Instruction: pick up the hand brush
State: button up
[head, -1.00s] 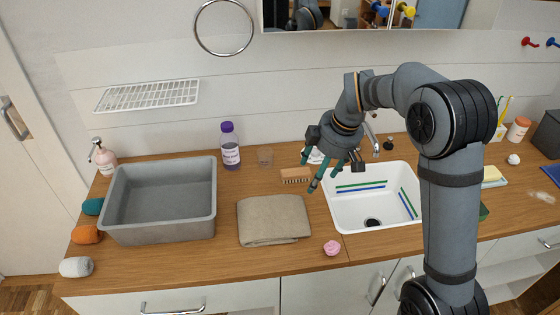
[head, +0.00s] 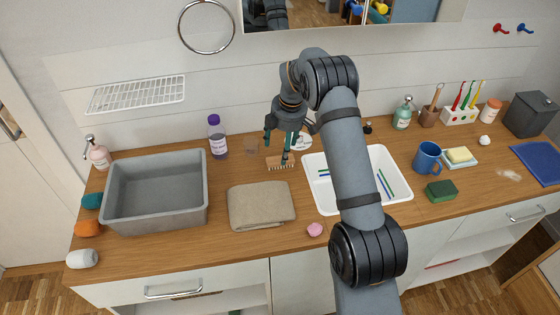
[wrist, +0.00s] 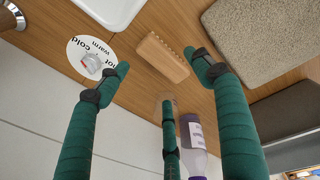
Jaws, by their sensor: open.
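The hand brush (head: 281,162) has a light wooden back and pale bristles and lies on the wooden counter, between the folded beige towel and the wall. In the wrist view the brush (wrist: 163,57) lies beyond and roughly between the two outer fingertips. My gripper (head: 280,147) has teal fingers and is above the brush, slightly to its wall side. In the wrist view my gripper (wrist: 156,75) is open, with its fingers spread and nothing between them. One fingertip covers a small part of the brush in the head view.
The white sink (head: 318,192) is right of the brush, the towel (head: 262,205) in front. A clear cup (head: 251,146) and purple-capped bottle (head: 218,140) stand to the left. A round hot/cold label (wrist: 88,55) with a tap knob is nearby. A grey basin (head: 155,222) stands farther left.

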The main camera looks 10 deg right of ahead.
aim_at(280, 157)
jog(key=f, duration=0.1)
jog(key=f+p, duration=0.1)
jog(key=f, duration=0.2)
jog(key=shift+w+a+f, duration=0.15)
jog(key=shift+w+a, duration=0.05)
jog(key=shift+w, duration=0.05)
jog(key=shift+c, duration=0.7)
jog(key=c, duration=1.1)
jog(key=shift+c, duration=0.2)
